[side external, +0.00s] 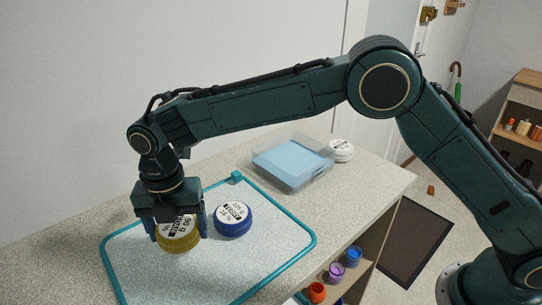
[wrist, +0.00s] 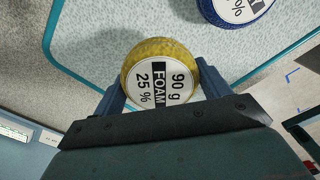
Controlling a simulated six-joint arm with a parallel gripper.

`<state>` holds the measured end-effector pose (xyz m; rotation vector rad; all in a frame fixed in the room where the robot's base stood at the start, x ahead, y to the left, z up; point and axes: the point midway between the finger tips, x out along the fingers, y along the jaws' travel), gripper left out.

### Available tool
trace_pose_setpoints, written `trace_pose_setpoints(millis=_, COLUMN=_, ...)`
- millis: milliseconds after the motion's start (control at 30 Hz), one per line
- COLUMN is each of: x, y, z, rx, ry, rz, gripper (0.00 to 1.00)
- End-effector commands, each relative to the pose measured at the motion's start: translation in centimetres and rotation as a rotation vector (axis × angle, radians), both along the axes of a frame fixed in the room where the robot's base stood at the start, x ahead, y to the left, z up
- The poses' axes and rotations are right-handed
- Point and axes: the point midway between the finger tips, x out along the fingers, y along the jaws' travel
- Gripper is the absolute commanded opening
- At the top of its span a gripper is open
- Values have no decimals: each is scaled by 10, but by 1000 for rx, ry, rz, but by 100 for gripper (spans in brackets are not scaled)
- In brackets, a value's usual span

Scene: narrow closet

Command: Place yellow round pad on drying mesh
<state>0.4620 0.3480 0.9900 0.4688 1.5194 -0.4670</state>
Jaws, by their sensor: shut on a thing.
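The yellow round pad (side external: 177,240) has a white label and is between the fingers of my gripper (side external: 178,228), which is shut on it. In the wrist view the pad (wrist: 158,62) shows its label reading 90 g, FOAM, 25 %, with a dark blue finger of my gripper (wrist: 160,88) on either side. The drying mesh (side external: 280,252) is a pale sheet with a teal rim on the counter. The pad is over the mesh at its left part, low down; I cannot tell whether it touches.
A blue round pad (side external: 233,220) lies on the mesh just right of the yellow one; it also shows in the wrist view (wrist: 236,8). A clear bin with a blue floor (side external: 292,164) and a white round pad (side external: 341,151) stand farther back. The mesh's front part is clear.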

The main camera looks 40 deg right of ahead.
Motion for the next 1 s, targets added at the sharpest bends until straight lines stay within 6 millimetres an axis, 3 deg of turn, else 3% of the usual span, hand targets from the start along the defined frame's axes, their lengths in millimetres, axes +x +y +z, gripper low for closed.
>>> trace_pose_setpoints(millis=400, x=0, y=0, z=-39, rx=0, ry=1, rz=0, gripper=52)
trace_pose_setpoints(millis=900, x=0, y=0, z=-45, rx=1, ry=-1, rz=0, gripper=52)
trace_pose_setpoints(millis=933, x=0, y=0, z=-45, rx=-1, ry=1, rz=0, gripper=81)
trace_pose_setpoints(millis=1000, x=0, y=0, z=-45, rx=-1, ry=1, rz=0, gripper=95)
